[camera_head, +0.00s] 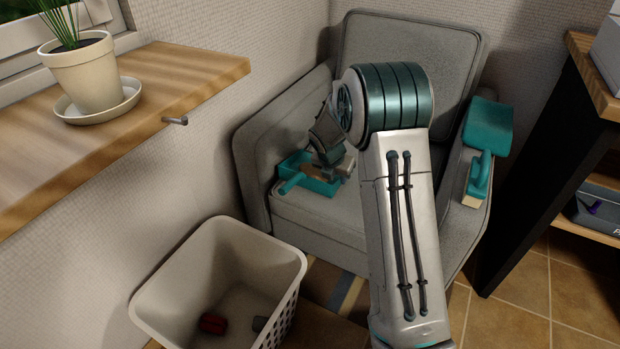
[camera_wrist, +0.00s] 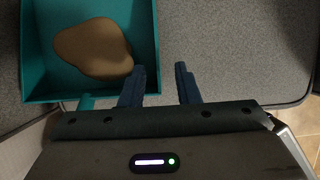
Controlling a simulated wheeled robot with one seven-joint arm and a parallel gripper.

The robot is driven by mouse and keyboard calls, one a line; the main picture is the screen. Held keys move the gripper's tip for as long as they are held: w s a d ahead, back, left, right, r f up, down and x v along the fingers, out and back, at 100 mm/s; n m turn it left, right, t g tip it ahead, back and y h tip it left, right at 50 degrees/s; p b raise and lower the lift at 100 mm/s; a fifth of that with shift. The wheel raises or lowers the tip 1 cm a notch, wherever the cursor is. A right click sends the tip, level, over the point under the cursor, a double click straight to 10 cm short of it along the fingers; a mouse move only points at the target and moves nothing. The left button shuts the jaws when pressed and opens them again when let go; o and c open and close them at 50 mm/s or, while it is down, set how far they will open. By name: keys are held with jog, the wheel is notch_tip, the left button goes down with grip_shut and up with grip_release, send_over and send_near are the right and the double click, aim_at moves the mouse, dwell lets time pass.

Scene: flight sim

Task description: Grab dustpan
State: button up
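A teal dustpan (camera_head: 318,186) lies on the grey armchair's seat, at its left side. In the wrist view its pan (camera_wrist: 40,75) fills the upper left and holds a smooth tan lump (camera_wrist: 93,48). A short piece of its teal handle (camera_wrist: 86,102) shows at the pan's lower edge, left of my fingers; the rest is hidden by my gripper's body. My gripper (camera_wrist: 161,75) is open and empty, with dark blue fingers apart above the grey seat; the left finger overlaps the pan's right corner. In the head view my gripper (camera_head: 338,160) is partly hidden beside the dustpan.
A white basket (camera_head: 190,270) with small items stands front left. A wooden sill (camera_head: 160,85) holds a potted plant (camera_head: 85,75). Dark shelving (camera_head: 540,160) stands right.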

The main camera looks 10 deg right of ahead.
aim_at(338, 180)
jog(key=b+x, duration=0.2)
jog(key=x, duration=0.2)
jog(key=shift+w+f, duration=0.2)
jog(key=shift+f, duration=0.05)
jog(key=shift+r, duration=0.1)
grip_shut()
jog(key=shift+r, duration=0.1)
